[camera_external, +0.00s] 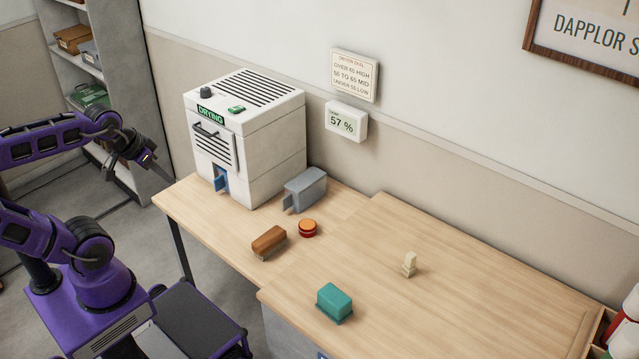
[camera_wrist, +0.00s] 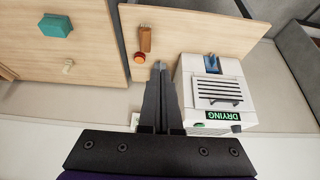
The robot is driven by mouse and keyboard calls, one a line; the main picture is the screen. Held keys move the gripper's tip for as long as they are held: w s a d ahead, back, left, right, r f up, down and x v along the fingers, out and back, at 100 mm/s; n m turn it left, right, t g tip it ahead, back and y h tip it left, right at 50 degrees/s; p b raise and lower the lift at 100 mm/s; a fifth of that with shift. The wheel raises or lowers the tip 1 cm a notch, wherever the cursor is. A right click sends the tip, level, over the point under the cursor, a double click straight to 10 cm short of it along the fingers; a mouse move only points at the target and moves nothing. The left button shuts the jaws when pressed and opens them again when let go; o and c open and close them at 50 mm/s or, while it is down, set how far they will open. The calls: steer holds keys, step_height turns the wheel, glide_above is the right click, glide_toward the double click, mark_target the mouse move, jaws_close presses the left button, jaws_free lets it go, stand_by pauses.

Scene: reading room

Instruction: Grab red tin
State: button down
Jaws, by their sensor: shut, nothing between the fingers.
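The red tin (camera_external: 308,228) is small and round with an orange top. It stands on the wooden table between a brown brush-like block and a grey box. In the wrist view the red tin (camera_wrist: 67,66) shows at the left, apart from my fingers. My gripper (camera_external: 152,166) is in the air at the left of the white drying machine, well away from the tin. In the wrist view my gripper (camera_wrist: 160,70) has its fingers together with nothing between them.
The white drying machine (camera_external: 270,135) stands at the table's back left. The brown block (camera_external: 268,242) and grey box (camera_external: 305,189) flank the tin. A teal block (camera_external: 334,302) and small cream object (camera_external: 409,264) sit farther right. Shelves (camera_external: 95,75) stand behind my arm.

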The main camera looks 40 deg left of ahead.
steer(key=c, duration=1.5)
jaws_free()
steer(key=shift+c, duration=0.2)
steer(key=o, duration=1.4)
steer(key=shift+c, duration=0.2)
